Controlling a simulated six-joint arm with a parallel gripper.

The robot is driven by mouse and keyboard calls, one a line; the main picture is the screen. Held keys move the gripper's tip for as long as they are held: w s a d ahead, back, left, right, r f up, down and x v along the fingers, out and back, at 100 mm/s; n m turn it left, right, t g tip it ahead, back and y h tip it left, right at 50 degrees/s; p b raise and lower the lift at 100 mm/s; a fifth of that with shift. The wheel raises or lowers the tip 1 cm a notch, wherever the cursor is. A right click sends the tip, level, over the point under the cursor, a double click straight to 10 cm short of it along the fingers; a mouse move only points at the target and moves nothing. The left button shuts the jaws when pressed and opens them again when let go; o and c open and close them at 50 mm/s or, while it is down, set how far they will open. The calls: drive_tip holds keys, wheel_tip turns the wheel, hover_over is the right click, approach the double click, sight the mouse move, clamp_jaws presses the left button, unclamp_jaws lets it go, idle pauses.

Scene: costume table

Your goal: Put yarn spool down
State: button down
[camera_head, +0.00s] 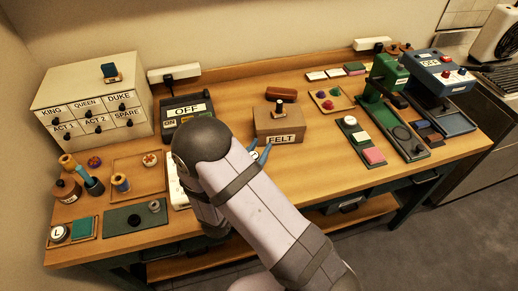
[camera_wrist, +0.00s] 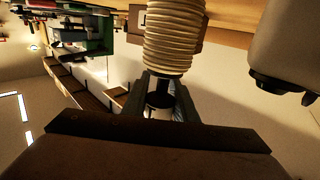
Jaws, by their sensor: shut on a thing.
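A yarn spool (camera_wrist: 173,42) wound with cream yarn shows large at the top of the wrist view. My gripper (camera_wrist: 165,82) is shut on its end, with a dark finger on either side. The wooden table (camera_head: 325,150) lies under the arm.
A dark green mat (camera_head: 122,220) lies in front. The FELT box (camera_head: 279,125) stands behind my arm. Bare wood is free right of the arm.

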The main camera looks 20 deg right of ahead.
drive_tip(key=shift+f, duration=0.2)
drive_tip(key=c, duration=1.4)
unclamp_jaws()
drive_tip(key=shift+c, duration=0.2)
drive_tip(key=b+v, duration=0.3)
drive_tip(key=v, duration=0.9)
drive_tip(key=shift+r, duration=0.15)
